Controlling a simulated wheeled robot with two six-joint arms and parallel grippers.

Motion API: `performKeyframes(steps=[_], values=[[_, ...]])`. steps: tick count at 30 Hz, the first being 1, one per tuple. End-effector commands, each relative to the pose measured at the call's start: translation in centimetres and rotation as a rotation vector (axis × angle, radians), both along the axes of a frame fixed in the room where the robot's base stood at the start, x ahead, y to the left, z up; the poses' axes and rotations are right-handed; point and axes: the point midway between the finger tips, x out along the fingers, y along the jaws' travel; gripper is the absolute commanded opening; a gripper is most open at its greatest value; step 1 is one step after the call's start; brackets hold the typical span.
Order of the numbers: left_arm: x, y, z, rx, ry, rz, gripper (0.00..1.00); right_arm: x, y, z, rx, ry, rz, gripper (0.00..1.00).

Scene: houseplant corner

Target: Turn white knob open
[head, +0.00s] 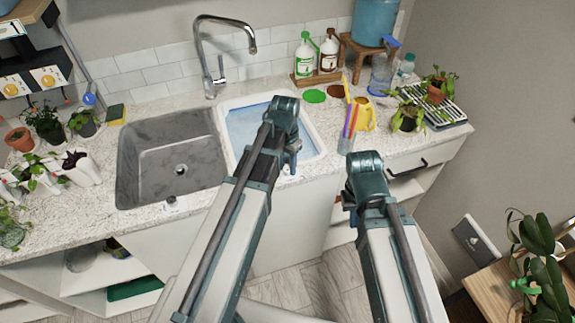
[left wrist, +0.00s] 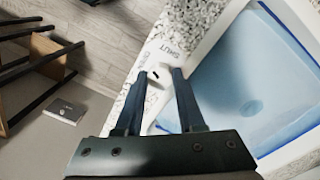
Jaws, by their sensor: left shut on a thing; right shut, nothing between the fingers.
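The white knob (left wrist: 155,78) is on the counter strip beside the white-rimmed basin, near the printed word SHUT (left wrist: 165,50). My left gripper (left wrist: 160,80) is shut on the knob, one dark finger on each side of it. The basin holds a blue surface, which also shows in the left wrist view (left wrist: 245,85). My right gripper (head: 350,208) is shut and empty in front of the counter, mostly hidden behind its wrist.
A grey sink (head: 150,165) lies left of the basin, with a chrome faucet (head: 213,60) behind. A cup of coloured sticks (head: 346,142), a yellow watering can (head: 365,115) and potted plants stand at the right. More potted plants crowd the left counter.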

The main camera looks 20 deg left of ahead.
Motion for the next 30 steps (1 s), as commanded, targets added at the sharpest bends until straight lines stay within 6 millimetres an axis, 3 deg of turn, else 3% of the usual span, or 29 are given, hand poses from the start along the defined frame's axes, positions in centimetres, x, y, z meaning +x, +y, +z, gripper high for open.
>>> performKeyframes(steps=[15,30], values=[[-0.08,0.0,-0.01,0.0,0.001,0.38,0.0,0.0,0.0,-0.01,0.0,0.0,0.0,0.0],[-0.06,-0.03,-0.01,0.0,0.0,0.491,0.0,0.0,0.0,-0.01,0.0,0.0,0.0,0.0]])
